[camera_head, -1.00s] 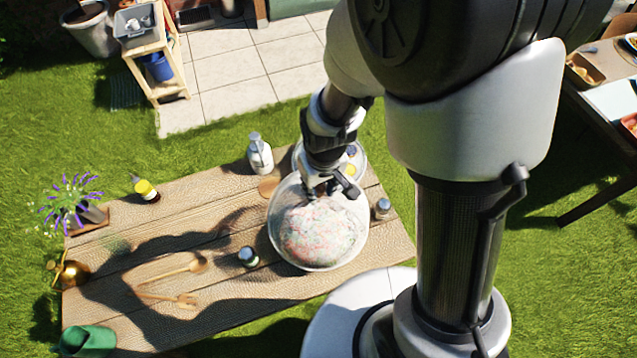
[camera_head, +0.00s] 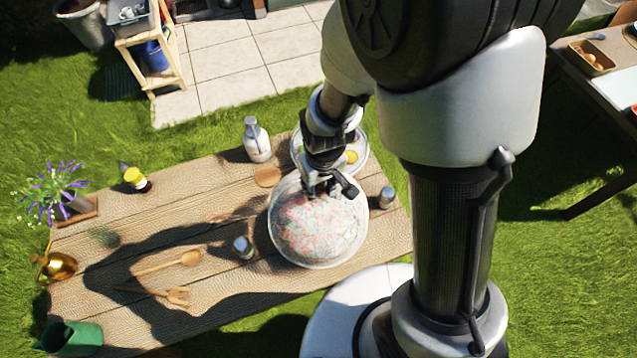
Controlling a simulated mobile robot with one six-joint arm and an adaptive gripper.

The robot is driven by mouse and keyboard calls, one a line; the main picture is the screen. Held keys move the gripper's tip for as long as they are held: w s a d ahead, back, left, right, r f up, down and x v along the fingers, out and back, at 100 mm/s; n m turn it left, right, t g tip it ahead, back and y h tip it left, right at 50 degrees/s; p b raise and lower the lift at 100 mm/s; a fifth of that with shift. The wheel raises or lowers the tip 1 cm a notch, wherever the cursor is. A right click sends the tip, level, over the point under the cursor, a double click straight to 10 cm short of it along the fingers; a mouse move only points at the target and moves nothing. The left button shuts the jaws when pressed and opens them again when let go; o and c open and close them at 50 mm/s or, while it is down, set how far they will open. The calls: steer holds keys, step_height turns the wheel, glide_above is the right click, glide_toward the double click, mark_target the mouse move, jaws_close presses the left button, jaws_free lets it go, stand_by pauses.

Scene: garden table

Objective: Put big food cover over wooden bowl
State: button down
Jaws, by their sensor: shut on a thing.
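The big food cover (camera_head: 318,238) is a pale, see-through dome with a pink and green pattern, at the right part of the wooden garden table. My gripper (camera_head: 330,188) points down at its top and is shut on it; the fingertips hide the grip point. I cannot make out a wooden bowl; any bowl under the cover is hidden, and whether the cover's rim touches the table is not clear.
A round pale dish or cover (camera_head: 358,147) with something yellow stands behind. A white bottle (camera_head: 257,140), small jars (camera_head: 386,197) (camera_head: 243,247), wooden spoon (camera_head: 170,264) and fork (camera_head: 165,294) lie around. A vase (camera_head: 78,205), golden pot (camera_head: 58,266) and green can (camera_head: 72,338) stand left.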

steer(key=f+b, duration=0.4)
steer(key=f, duration=0.1)
steer(key=f+b, duration=0.5)
steer(key=f, duration=0.1)
steer(key=shift+s, duration=0.2)
stand_by(0.5)
steer(key=shift+s+d+f+b, duration=0.15)
steer(key=shift+s+f+b, duration=0.15)
steer(key=shift+f+b, duration=0.55)
steer(key=c, duration=1.7)
jaws_free()
steer(key=o, duration=0.5)
steer(key=shift+w, duration=0.25)
